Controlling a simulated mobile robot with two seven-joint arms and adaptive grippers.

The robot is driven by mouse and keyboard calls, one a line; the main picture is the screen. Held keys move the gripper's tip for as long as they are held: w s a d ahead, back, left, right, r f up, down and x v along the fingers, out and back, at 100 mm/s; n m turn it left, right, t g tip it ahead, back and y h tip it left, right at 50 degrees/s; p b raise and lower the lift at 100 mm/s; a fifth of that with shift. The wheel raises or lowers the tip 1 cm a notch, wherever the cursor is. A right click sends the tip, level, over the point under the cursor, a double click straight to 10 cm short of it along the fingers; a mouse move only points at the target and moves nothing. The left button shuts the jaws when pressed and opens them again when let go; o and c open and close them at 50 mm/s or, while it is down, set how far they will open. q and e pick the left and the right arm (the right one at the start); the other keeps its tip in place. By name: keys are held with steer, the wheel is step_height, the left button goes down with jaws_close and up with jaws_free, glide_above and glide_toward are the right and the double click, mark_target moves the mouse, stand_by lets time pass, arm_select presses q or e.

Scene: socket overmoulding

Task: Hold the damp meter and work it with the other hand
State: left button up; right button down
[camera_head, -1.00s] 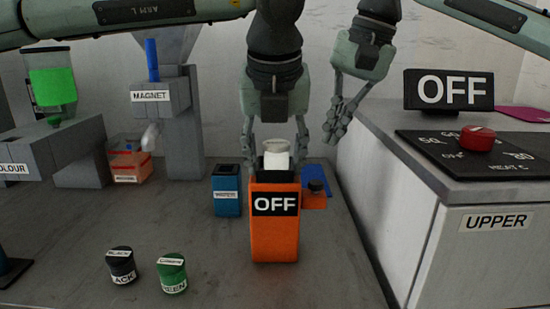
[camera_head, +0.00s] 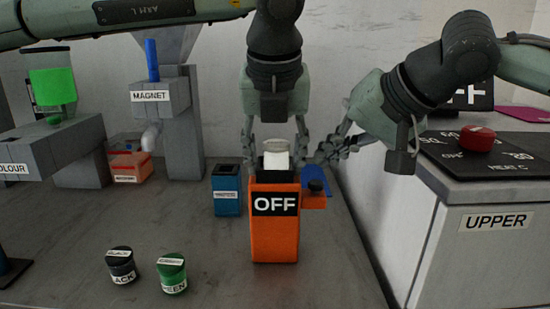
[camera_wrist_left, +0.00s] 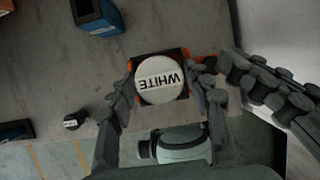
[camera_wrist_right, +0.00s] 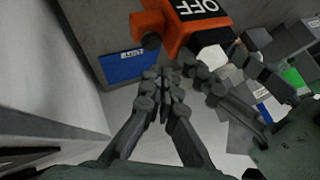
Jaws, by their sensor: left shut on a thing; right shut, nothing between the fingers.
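The orange damp meter (camera_head: 274,238) stands upright on the bench, with an OFF display on its front. A white jar (camera_head: 276,160) sits in its top; its lid reads WHITE in the left wrist view (camera_wrist_left: 160,80). A black button (camera_head: 316,187) sits on an orange ledge at the meter's right side. My left gripper (camera_head: 275,160) points down, with its fingers at both sides of the meter's top, wider apart than the jar; it is shut on the meter. My right gripper (camera_head: 326,158) is shut and empty, above and slightly right of the button, apart from it.
A blue box (camera_head: 227,200) stands left of the meter. Black (camera_head: 122,268) and green (camera_head: 172,276) jars stand front left. A blue labelled plate (camera_wrist_right: 135,66) lies near the button.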

mark_target(319, 182)
step_height(319, 182, down, 3)
steer(key=shift+f, duration=0.3)
arm_select(q)
steer(key=shift+r, duration=0.1)
arm_select(e)
steer(key=shift+s+f, duration=0.1)
steer(key=shift+f, duration=0.15)
stand_by(1.0)
arm_select(q)
steer(key=shift+s+d, duration=0.1)
arm_select(e)
steer(key=shift+s+f, duration=0.1)
steer(key=shift+f, duration=0.45)
steer(key=shift+r, duration=0.15)
steer(key=shift+a+r, duration=0.1)
steer(key=shift+r, duration=0.4)
steer(key=shift+w+r, duration=0.2)
steer(key=shift+r, duration=2.6)
